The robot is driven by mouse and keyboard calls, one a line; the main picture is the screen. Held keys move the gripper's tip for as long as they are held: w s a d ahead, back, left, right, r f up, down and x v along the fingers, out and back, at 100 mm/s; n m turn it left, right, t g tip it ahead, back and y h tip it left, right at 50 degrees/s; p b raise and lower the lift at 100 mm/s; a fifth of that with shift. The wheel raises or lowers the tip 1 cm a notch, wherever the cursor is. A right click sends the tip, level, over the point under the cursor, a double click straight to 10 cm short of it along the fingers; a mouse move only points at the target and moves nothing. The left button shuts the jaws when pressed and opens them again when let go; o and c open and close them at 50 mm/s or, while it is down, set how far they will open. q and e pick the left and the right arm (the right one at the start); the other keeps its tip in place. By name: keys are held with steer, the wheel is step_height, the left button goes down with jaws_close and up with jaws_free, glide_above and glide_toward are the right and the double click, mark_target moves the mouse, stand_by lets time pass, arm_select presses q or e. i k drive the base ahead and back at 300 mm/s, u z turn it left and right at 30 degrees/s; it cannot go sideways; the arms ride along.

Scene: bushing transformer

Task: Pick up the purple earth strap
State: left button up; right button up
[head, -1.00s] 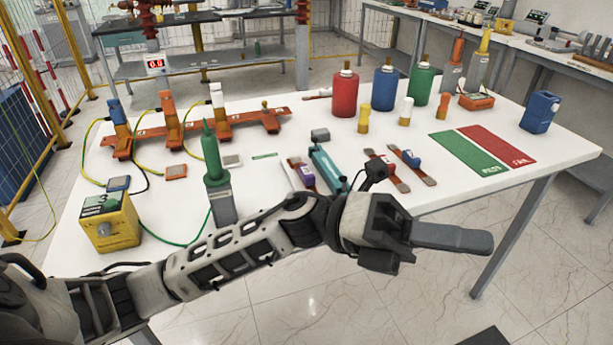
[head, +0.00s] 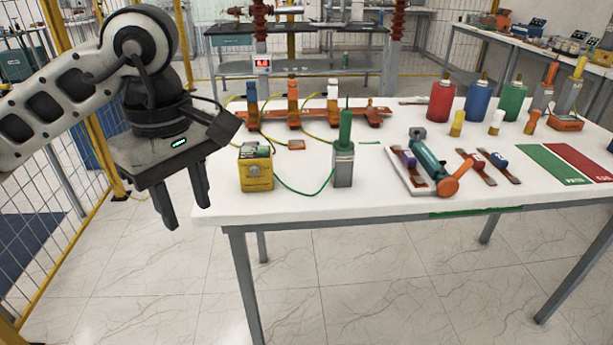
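The purple earth strap (head: 404,159) lies on the white table (head: 300,205), right of its middle. It is a flat copper-brown strap with a purple part. A teal tool with an orange round end (head: 430,163) lies close along its right side and may hide part of it. Two similar straps, one with a red part (head: 478,166) and one with a blue part (head: 500,164), lie further right. My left gripper (head: 183,205) hangs at the left, off the table's left edge and far from the purple strap. Its two fingers point down, apart and empty. My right gripper is not in view.
A yellow box (head: 256,170) and a green-topped grey device (head: 344,150) stand between my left gripper and the strap. A green cable joins them. An orange rack (head: 320,117) lies behind. Coloured bottles (head: 476,103) stand at the back right. The table's front-left strip is clear.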

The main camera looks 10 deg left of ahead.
mark_target(407, 158)
steer(key=z, duration=0.35)
steer(key=k, duration=0.3)
steer(key=u, duration=0.85)
steer(key=i, duration=1.45)
steer(key=z, duration=1.75)
steer(key=i, duration=0.4)
steer(key=z, duration=0.35)
